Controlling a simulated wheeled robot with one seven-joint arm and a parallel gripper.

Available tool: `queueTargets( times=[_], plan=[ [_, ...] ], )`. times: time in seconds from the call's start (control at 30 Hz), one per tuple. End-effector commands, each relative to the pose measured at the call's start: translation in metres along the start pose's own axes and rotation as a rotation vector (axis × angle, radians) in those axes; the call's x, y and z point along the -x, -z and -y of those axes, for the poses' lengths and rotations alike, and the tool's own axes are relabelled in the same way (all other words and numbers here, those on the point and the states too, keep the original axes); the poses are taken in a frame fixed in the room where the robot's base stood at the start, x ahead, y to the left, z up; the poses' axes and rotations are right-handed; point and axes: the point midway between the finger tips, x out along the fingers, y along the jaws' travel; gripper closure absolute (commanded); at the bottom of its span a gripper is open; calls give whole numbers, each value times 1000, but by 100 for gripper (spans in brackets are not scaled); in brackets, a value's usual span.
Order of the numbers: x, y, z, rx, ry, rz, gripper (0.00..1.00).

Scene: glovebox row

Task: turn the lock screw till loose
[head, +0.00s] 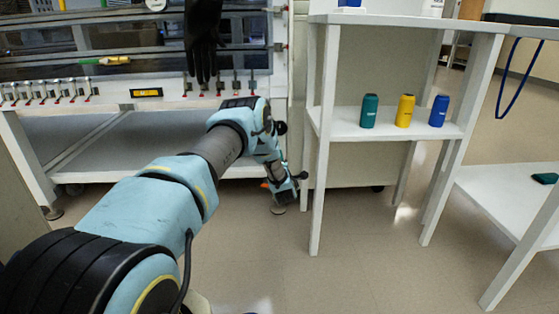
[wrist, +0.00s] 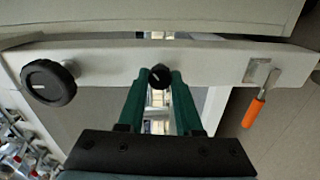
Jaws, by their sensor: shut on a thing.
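My gripper (wrist: 159,80), with two green fingers, is shut on this knob, one finger on each side. A larger black round knob (wrist: 48,83) with a white mark stands on the same bar to the left. In the head view my arm reaches down and forward to the glovebox frame. My gripper's fingers and the lock screw are hidden there behind the arm's end. I cannot tell how far the screw is turned.
In the wrist view a metal latch with an orange handle (wrist: 254,108) is on the bar's right part. In the head view a white shelf (head: 340,125) with teal, yellow and blue bottles stands close right of my arm. The floor (head: 370,260) in front is clear.

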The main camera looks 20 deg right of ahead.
Motion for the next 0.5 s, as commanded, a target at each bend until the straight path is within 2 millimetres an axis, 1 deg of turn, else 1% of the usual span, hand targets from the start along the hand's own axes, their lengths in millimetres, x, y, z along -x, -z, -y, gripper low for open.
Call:
queueTargets(
  times=[0.5],
  plan=[
    [0,-1,1,489,0,2,100]
  ],
)
